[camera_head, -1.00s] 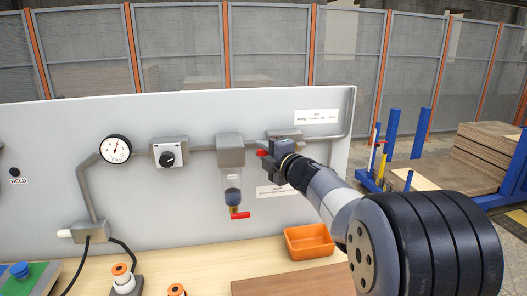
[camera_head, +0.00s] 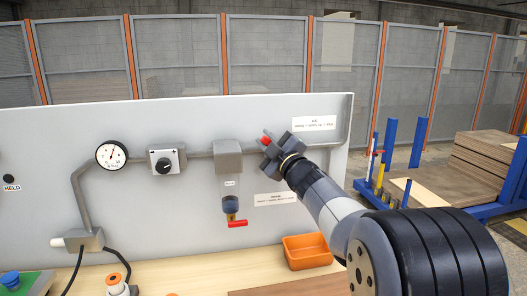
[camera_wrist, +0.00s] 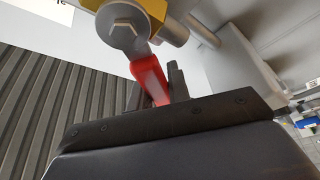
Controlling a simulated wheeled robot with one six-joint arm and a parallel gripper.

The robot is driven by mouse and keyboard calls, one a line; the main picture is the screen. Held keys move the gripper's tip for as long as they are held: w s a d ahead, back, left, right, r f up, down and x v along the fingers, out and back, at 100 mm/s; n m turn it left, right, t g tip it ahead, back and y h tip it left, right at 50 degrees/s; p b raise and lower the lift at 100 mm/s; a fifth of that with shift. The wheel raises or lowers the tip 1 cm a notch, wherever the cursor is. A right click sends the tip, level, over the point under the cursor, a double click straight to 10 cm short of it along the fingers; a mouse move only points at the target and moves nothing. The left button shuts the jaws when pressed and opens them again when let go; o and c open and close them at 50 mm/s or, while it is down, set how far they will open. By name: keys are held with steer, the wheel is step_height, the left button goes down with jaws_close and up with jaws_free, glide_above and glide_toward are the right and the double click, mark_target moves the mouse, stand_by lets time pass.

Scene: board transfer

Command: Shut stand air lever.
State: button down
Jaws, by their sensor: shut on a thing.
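The stand air lever (camera_wrist: 150,80) is red and hangs from a bolted hub on a yellow valve body (camera_wrist: 150,12) in the wrist view. My gripper (camera_head: 270,142) is shut on this lever at the pipe on the grey panel, right of the grey filter unit. In the head view only a small red part of the lever shows between the fingers, and my gripper hides most of the valve. In the wrist view one dark finger (camera_wrist: 178,80) stands beside the lever; the other finger is not clearly seen.
A second red handle (camera_head: 238,223) sits under the filter bowl. A gauge (camera_head: 111,154) and a knob box (camera_head: 164,162) are on the panel to the left. A label (camera_head: 314,123) is above my gripper. An orange bin (camera_head: 307,252) stands on the bench below.

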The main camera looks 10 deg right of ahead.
steer(key=d+r+m+t+h+b, duration=0.2)
steer(key=d+m+h+b, duration=0.3)
steer(key=m, duration=0.9)
steer(key=shift+d+r+t+h, duration=0.25)
steer(key=shift+d+t+h, duration=0.1)
steer(key=shift+h, duration=0.35)
steer(key=shift+m, duration=0.4)
steer(key=c, duration=1.3)
jaws_free()
steer(key=shift+r, duration=0.1)
steer(key=b+v, duration=0.2)
steer(key=v, duration=0.8)
steer(key=shift+s+b, duration=0.3)
steer(key=shift+s, duration=0.1)
